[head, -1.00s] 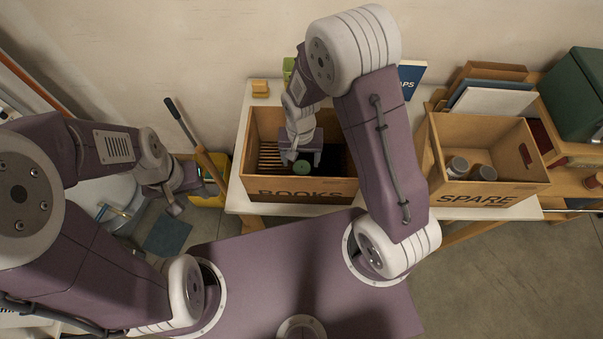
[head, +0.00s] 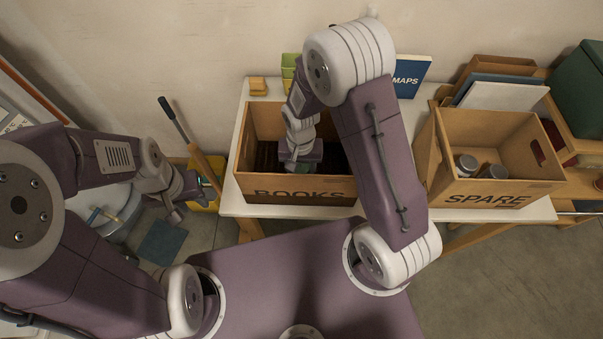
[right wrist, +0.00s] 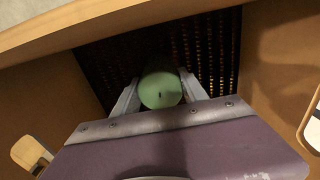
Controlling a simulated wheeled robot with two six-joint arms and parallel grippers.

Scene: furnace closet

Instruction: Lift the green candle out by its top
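The green candle (right wrist: 161,88) stands inside the wooden box marked BOOKS (head: 305,190). Its round top with a dark wick faces the right wrist camera. My right gripper (right wrist: 159,86) reaches down into the box with one finger on each side of the candle's top. The fingers appear to press on both sides, with no clear gap. In the head view my right gripper (head: 297,166) hides most of the candle, and only a bit of green shows. My left gripper (head: 175,212) is off to the left of the table, away from the box; its fingers are too small to read.
A blue MAPS book (head: 408,76) stands behind. The BOOKS box walls surround my right gripper closely. A dark slatted surface (right wrist: 205,50) lies beneath the candle.

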